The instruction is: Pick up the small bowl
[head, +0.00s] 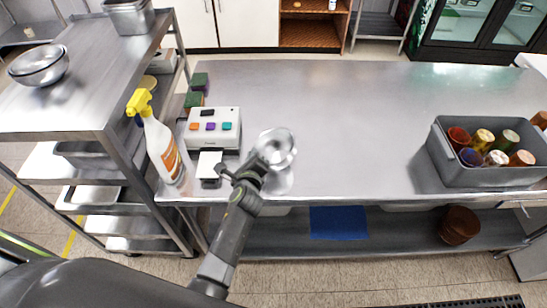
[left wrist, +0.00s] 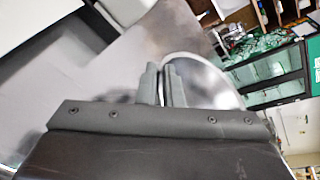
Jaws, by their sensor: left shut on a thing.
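A small shiny metal bowl (head: 280,143) is at my left gripper (head: 262,160), above the front part of the steel counter (head: 350,130). My left gripper is shut on the bowl's near-left edge. The bowl looks tilted, and a bright reflection shows on the counter below it. In the left wrist view the fingers (left wrist: 166,84) are close together on the curved rim of the bowl (left wrist: 205,78). My right gripper is in neither view.
A yellow-topped spray bottle (head: 160,140) and a white button box (head: 213,128) stand left of the bowl. A grey bin (head: 490,177) with several cups is at right. Metal bowls (head: 38,68) sit on the left rack. The counter's middle is clear.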

